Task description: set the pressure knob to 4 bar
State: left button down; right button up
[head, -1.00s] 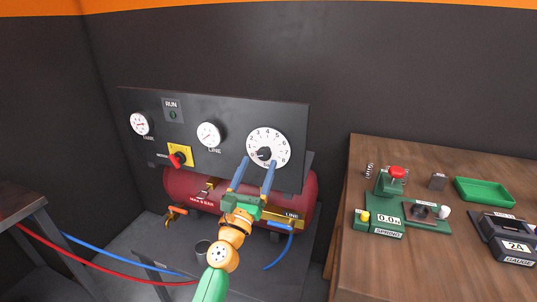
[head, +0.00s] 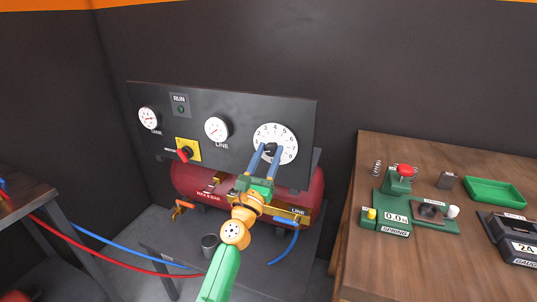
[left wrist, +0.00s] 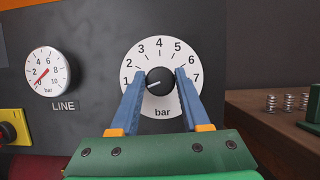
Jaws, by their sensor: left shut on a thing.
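The pressure knob (left wrist: 160,82) is a black round knob at the centre of a white dial (left wrist: 150,50) marked in bar, on the dark panel. The knob's white mark points left and slightly down, close to the 1 on the dial. In the head view the same knob (head: 270,149) sits on the panel's right part. My left gripper (head: 268,152) is shut on the knob, with one blue finger on each side of it. The fingers also show in the left wrist view (left wrist: 160,84). My right gripper is not in view.
The line gauge (left wrist: 46,74) has its red needle near 0. A red switch (head: 185,153) on a yellow plate sits left on the panel. A red tank (head: 190,182) lies below. A wooden bench (head: 400,250) with a green tray (head: 495,192) stands at the right.

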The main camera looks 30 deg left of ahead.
pick_arm(q)
jog(key=shift+m, duration=0.3)
jog(key=m+h, duration=0.2)
jog(key=m, duration=0.2)
jog(key=shift+a, duration=0.1)
jog(key=m+h, duration=0.1)
jog(key=m, duration=0.1)
jog(key=m+h, duration=0.2)
jog(key=m, duration=0.1)
jog(key=shift+m+b, duration=0.3)
jog(key=m+h, duration=0.1)
jog(key=m, duration=0.1)
jog(key=m+g, duration=0.1)
jog(key=m, duration=0.1)
jog(key=shift+r+m+h, duration=0.1)
jog(key=shift+m+h, duration=0.2)
jog(key=shift+h, duration=0.1)
jog(key=m+g+h+p, duration=0.1)
jog(key=m, duration=0.2)
jog(key=shift+r, duration=0.1)
jog(key=m+g+p, duration=0.1)
jog(key=m, duration=0.1)
jog(key=m+g+p, duration=0.1)
jog(key=m, duration=0.1)
jog(key=shift+a+r+m, duration=0.1)
jog(key=shift+r+m, duration=0.05)
jog(key=shift+m, duration=0.25)
jog(key=shift+m+g+p, duration=0.7)
jog(key=shift+m+p, duration=0.95)
jog(key=shift+m, duration=0.05)
